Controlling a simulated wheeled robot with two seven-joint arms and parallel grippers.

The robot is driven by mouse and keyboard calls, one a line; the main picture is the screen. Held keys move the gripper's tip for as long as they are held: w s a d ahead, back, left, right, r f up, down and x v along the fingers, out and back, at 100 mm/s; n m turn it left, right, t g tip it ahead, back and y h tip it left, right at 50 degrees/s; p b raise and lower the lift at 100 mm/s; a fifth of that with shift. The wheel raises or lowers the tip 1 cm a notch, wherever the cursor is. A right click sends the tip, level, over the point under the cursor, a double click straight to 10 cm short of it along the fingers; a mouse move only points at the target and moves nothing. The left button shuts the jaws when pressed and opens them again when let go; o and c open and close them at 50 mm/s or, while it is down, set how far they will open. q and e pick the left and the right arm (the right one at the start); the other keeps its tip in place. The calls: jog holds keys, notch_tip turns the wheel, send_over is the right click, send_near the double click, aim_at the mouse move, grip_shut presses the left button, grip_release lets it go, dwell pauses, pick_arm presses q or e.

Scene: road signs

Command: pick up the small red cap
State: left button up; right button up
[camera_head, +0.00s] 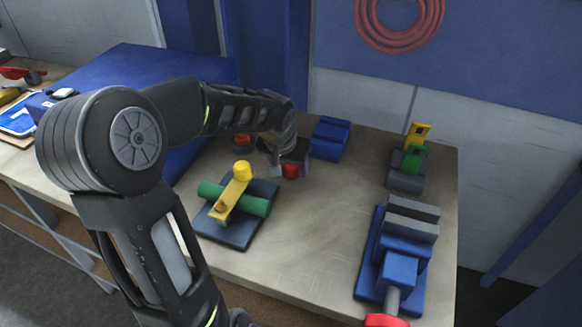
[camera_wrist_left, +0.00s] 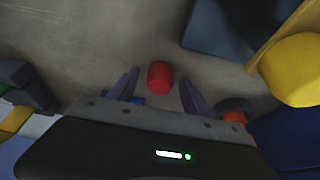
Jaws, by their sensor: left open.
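The small red cap (camera_head: 291,171) stands on the workbench near its middle, just behind the toy with the green roller. In the left wrist view the red cap (camera_wrist_left: 160,77) lies between the two fingers, near their tips, with a gap on each side. My left gripper (camera_head: 283,168) is at the cap, with its fingers pointing down. In the left wrist view my left gripper (camera_wrist_left: 159,84) is open and holds nothing. The wrist hides part of the bench around the cap in the head view. My right gripper does not show.
A dark base with a green roller (camera_head: 258,206), yellow bar and yellow knob (camera_head: 243,170) stands in front. An orange-red piece (camera_head: 243,140) is left of the gripper. A blue block (camera_head: 330,138) is behind. A blue vise (camera_head: 398,268) stands at the right. The bench's centre right is clear.

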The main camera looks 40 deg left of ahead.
aim_at(290, 167)
pick_arm(q)
jog(key=shift+c, duration=0.2)
grip_shut()
dwell(0.4)
jog(key=shift+r, duration=0.1)
notch_tip(290, 167, up, 10)
jog(key=shift+b, duration=0.4)
dwell(0.5)
